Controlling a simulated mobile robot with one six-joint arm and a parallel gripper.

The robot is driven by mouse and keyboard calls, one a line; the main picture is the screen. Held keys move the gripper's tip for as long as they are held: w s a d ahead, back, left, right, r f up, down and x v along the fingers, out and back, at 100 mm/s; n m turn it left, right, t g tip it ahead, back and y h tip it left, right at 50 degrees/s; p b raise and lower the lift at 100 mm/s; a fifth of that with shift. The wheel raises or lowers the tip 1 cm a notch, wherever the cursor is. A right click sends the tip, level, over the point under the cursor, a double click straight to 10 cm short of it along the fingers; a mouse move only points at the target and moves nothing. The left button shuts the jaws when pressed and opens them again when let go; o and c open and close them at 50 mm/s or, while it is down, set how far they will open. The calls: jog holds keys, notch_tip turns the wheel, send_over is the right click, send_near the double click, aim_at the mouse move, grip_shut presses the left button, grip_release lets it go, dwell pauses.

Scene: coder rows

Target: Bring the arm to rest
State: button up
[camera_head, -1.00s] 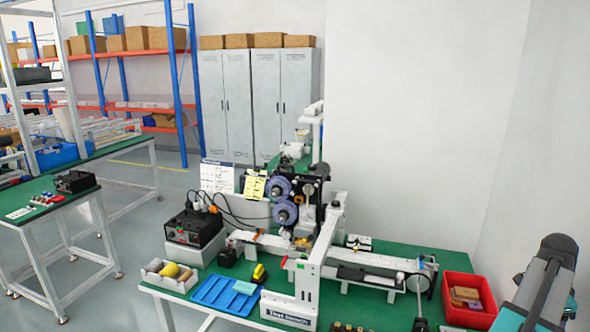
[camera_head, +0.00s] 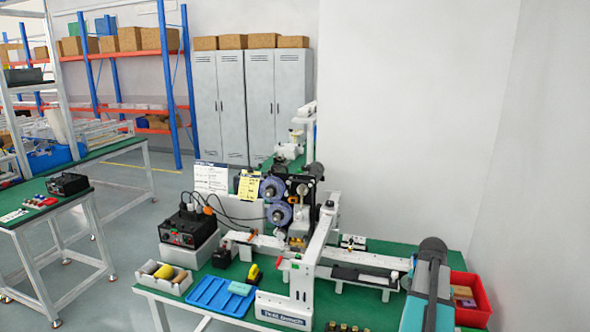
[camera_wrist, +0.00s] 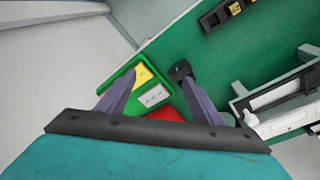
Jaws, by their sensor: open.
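My gripper (camera_wrist: 158,98) shows in the wrist view with its two dark fingers spread apart and nothing between them. In the head view my arm (camera_head: 428,285) stands at the lower right, in front of part of the red bin (camera_head: 474,302). My fingers are not visible in the head view.
The green workbench (camera_head: 355,300) carries a white test machine (camera_head: 305,262), a blue tray (camera_head: 218,296), a white parts box (camera_head: 163,277) and a black power unit (camera_head: 188,229). A side table (camera_head: 45,218) stands left. A white wall is close on the right.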

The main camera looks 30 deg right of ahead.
jog(key=w+a+f+n, duration=0.5)
jog(key=w+a, duration=0.4)
jog(key=a, duration=0.4)
jog(key=w+a+f+n, duration=0.45)
jog(key=w+a, duration=0.35)
jog(key=a, duration=0.4)
jog(key=a+f+n, duration=0.3)
jog(key=a, duration=0.7)
jog(key=a+f+n+y, duration=0.1)
jog(key=a+f+n, duration=0.2)
jog(key=a, duration=0.7)
jog(key=a+f+n, duration=0.3)
jog(key=a, duration=0.7)
jog(key=s+f+g+b, duration=0.5)
jog(key=s+f+b, duration=0.5)
jog(key=s+f, duration=1.5)
notch_tip(320, 180, down, 4)
jog(key=shift+s+r, duration=0.25)
jog(key=shift+s, duration=0.05)
